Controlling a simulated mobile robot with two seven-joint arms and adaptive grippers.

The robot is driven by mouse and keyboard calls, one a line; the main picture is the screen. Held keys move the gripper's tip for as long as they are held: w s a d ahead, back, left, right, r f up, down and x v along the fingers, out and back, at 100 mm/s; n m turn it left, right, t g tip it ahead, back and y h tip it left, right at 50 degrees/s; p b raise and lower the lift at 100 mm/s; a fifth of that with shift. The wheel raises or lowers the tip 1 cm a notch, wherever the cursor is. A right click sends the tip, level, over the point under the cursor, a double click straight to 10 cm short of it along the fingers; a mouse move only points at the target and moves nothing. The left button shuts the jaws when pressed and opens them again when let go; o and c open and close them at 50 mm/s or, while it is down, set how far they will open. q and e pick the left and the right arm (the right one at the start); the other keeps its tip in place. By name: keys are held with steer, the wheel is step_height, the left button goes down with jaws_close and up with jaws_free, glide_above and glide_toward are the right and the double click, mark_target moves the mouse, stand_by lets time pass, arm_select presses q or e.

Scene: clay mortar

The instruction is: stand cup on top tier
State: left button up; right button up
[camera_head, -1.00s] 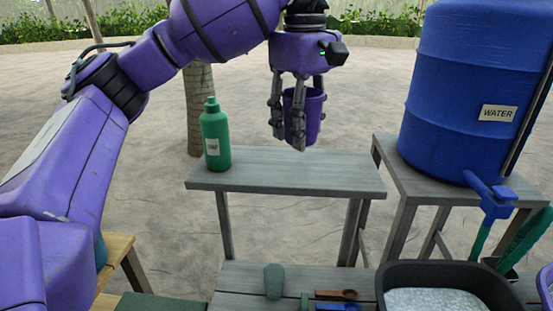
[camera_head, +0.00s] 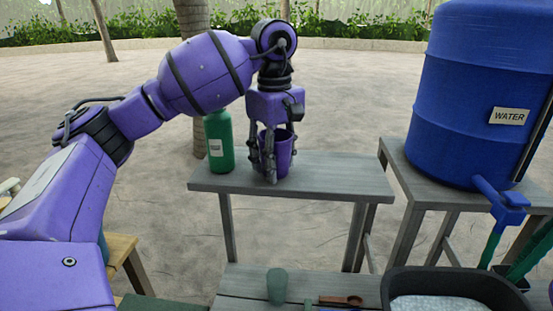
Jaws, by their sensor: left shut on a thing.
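The purple cup (camera_head: 285,155) is upright at the grey wooden top tier (camera_head: 340,182), right of the green bottle. My left gripper (camera_head: 270,172) points down and is shut on the cup, with its fingers around the cup's sides. The cup's base is at the height of the tier's surface; I cannot tell whether it touches. The fingers hide part of the cup's left side. My right gripper is not in view.
A blue water barrel (camera_head: 465,100) stands on a stand at right. A black basin (camera_head: 450,275) and small tools, including a brown spoon (camera_head: 341,300), are below in front. The tier's right part is free.

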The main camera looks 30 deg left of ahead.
arm_select(q)
steer(key=shift+f, duration=0.1)
steer(key=shift+f, duration=0.15)
steer(key=o, duration=1.2)
